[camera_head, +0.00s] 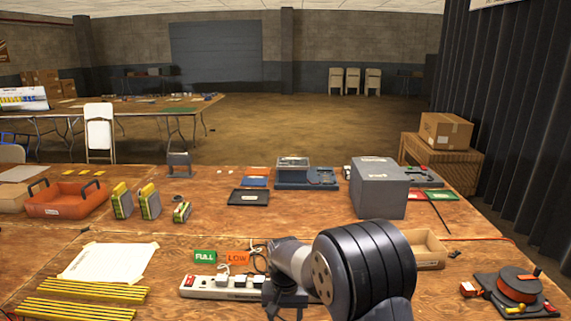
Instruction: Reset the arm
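My arm fills the lower middle of the head view, with a large dark ribbed joint in front and a paler grey link running left from it. My gripper (286,298) seems to be the dark grey end below that link, low over the front table by the right end of a white power strip (228,287). It is small and partly hidden by my arm, so I cannot tell whether its fingers are apart or whether it touches anything. I see no object clearly held.
Green FULL (204,257) and orange LOW (237,258) cards lie behind the strip. A grey box (378,187) stands at centre right, an open cardboard tray (428,249) right of my arm, and a cable reel (518,284) at far right. Several yellow-green packs and an orange tray (66,199) stand left.

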